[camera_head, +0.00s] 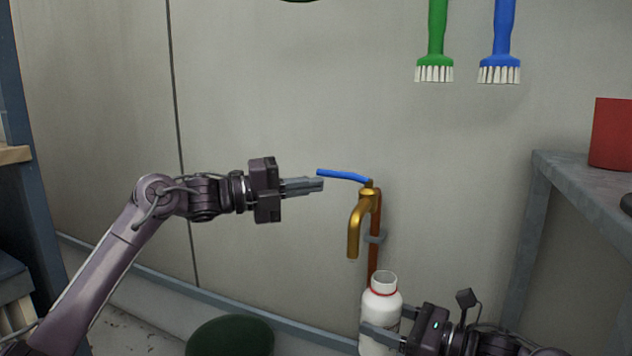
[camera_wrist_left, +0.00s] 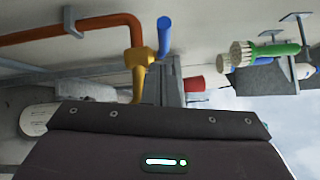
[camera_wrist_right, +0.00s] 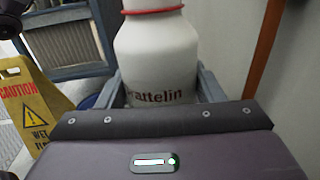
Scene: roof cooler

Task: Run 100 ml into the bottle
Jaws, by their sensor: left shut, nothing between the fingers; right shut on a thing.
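A brass tap (camera_head: 360,222) with a blue lever (camera_head: 343,175) is fixed to a copper pipe on the wall; the lever points left. The tap and lever also show in the left wrist view (camera_wrist_left: 139,62). My right gripper (camera_head: 378,335) is shut on the bottle, one finger on each side, as the right wrist view (camera_wrist_right: 160,60) shows. No water is visible.
A green brush (camera_head: 436,40) and a blue brush (camera_head: 501,40) hang above on the wall. A grey bench (camera_head: 590,190) with a red container (camera_head: 611,134) stands at right. A dark green rounded object (camera_head: 230,337) is low in front. A yellow caution sign (camera_wrist_right: 40,110) stands behind.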

